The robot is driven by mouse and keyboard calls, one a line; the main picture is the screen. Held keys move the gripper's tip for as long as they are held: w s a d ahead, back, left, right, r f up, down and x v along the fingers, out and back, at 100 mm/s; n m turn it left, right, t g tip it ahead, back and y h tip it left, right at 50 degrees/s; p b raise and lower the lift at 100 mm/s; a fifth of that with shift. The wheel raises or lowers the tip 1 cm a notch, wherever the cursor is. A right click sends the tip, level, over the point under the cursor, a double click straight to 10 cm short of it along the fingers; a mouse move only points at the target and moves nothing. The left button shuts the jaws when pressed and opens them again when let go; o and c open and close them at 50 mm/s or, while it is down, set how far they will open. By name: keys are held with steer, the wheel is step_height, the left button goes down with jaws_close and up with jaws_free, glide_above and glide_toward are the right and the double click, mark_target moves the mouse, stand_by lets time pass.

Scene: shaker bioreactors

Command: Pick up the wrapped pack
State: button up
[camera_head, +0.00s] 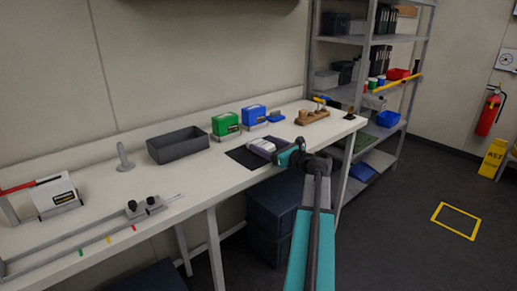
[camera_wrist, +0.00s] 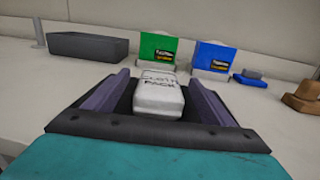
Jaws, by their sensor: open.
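The wrapped pack (camera_wrist: 158,93) is a white, soft-edged block with dark lettering on its top, partly legible as "PACK". In the wrist view it lies between the two purple-grey fingers of my gripper (camera_wrist: 159,98), with a gap at least on the left side. In the head view the pack (camera_head: 263,145) is a small pale shape on a dark mat (camera_head: 243,157) on the bench. My gripper (camera_head: 272,148) is open, low over the mat, reaching in from the right. The near end of the pack meets the gripper's dark palm edge in the picture; whether they touch is unclear.
Behind the pack stand a green box (camera_head: 225,125) and a blue box (camera_head: 254,115). A dark grey bin (camera_head: 178,146) is to the left. A small blue item (camera_head: 275,116) and a brown wooden block (camera_head: 312,115) are to the right. The bench front (camera_head: 130,230) holds a rail fixture.

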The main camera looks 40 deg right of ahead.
mark_target(265, 144)
steer(key=shift+c, duration=0.6)
steer(key=c, duration=1.1)
steer(key=shift+o, duration=0.2)
steer(key=shift+r, duration=0.1)
steer(key=shift+r, duration=1.65)
steer(key=s+d+r, duration=0.1)
steer(key=s, duration=1.5)
steer(key=shift+d+r, duration=0.25)
